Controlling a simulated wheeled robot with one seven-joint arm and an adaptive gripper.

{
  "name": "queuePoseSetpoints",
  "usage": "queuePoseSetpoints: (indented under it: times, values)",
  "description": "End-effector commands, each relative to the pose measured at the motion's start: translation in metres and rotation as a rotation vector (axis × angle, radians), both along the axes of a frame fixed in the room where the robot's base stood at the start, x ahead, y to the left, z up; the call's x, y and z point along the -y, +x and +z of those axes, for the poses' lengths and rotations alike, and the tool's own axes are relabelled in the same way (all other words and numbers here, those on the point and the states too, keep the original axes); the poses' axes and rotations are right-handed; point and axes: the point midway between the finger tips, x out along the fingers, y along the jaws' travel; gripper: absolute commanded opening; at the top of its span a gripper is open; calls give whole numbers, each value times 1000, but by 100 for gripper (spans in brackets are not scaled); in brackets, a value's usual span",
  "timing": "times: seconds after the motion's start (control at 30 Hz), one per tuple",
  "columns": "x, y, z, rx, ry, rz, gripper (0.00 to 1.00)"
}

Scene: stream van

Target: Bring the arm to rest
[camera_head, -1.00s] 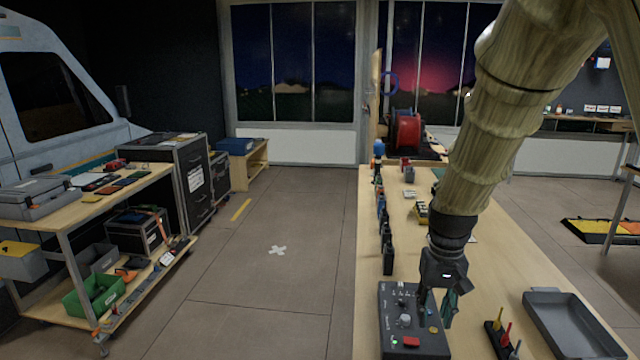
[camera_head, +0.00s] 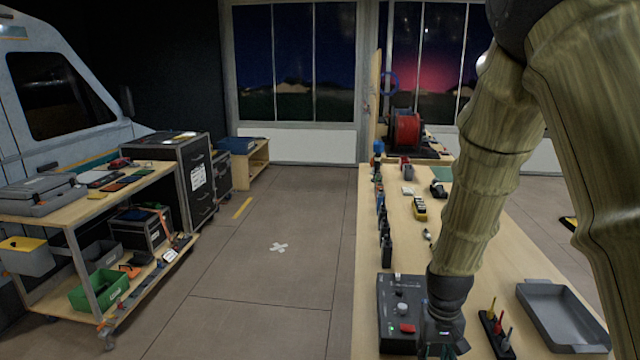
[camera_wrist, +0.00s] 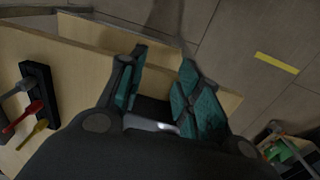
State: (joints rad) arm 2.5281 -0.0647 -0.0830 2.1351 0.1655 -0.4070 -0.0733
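My gripper (camera_wrist: 160,95) shows in the wrist view with its two teal-padded fingers apart and nothing between them. In the head view my gripper (camera_head: 440,345) is at the bottom edge, in front of the right side of the dark control box (camera_head: 400,290); its fingertips are cut off or hidden there. My arm comes down from the upper right. The wooden workbench (camera_head: 480,240) lies under and beyond the gripper. In the wrist view the bench edge and the floor lie beyond the fingers.
A small rack with coloured-handled tools (camera_head: 495,330) and a grey tray (camera_head: 560,315) stand right of my gripper. Several dark items line the bench's left edge. A cart (camera_head: 72,225) with bins stands at the left. The floor between is clear.

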Motion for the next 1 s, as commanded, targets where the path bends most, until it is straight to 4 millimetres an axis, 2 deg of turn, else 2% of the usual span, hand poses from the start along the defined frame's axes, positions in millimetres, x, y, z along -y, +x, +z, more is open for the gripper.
queuePoseSetpoints:
  times: [0.03,0.2,0.5,0.8,1.0]
  values:
    - [1,-8,-20,-10,-3,4,34]
    - [2,-36,-82,-12,-15,17,34]
    - [2,-99,-176,-14,-20,43,34]
    - [-4,-176,-248,-11,-7,63,34]
    - [-9,-233,-282,-8,10,72,34]
